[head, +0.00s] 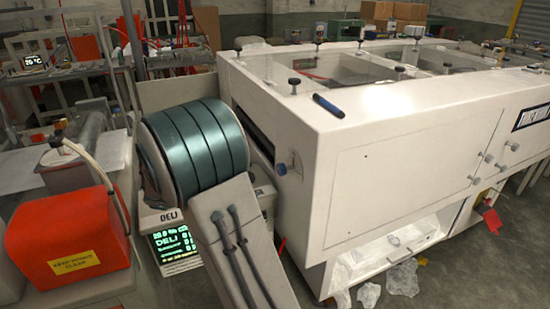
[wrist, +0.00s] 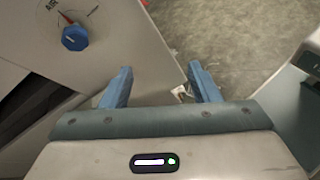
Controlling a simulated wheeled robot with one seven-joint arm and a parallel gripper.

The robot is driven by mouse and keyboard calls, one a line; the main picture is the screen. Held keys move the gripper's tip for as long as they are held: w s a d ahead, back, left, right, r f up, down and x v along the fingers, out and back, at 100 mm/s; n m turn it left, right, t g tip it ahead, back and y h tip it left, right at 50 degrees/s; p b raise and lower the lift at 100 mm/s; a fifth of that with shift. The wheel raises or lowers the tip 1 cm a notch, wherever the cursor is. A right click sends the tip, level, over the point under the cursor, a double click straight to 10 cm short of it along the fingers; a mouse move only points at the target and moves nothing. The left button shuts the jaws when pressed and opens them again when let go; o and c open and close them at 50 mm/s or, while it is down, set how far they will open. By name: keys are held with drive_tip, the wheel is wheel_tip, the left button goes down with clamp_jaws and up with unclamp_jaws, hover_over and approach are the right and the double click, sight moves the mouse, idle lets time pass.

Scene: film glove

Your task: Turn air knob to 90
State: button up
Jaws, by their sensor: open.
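The air knob (wrist: 75,38) is a small blue round knob on a pale panel at the upper left of the wrist view. The word AIR and a short red mark show above it, with a thin curved scale line. Its number setting is too small to read. In the head view a blue knob (head: 282,169) sits on the left end face of the white machine; it looks like the same one. My gripper (wrist: 160,72) has two blue fingers spread apart with nothing between them. It is right of and below the knob, not touching it. The gripper does not show in the head view.
The large white machine (head: 390,150) fills the right of the head view, with a dark pen-like object (head: 328,106) on top. A green-lit display (head: 174,245) and a red-orange box (head: 68,232) stand left. Clear plastic bags (head: 403,277) lie low at front.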

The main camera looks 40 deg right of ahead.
sight(278, 170)
drive_tip(key=w+d+r+n+h+p, duration=0.2)
drive_tip(key=w+r+n+h+p, duration=0.15)
drive_tip(key=w+h, duration=0.35)
drive_tip(key=shift+t+y, duration=0.5)
drive_tip(key=shift+y, duration=0.1)
drive_tip(key=x, duration=0.8)
drive_tip(key=w+f+p+x, duration=0.1)
drive_tip(key=x, duration=0.4)
drive_tip(key=c, duration=1)
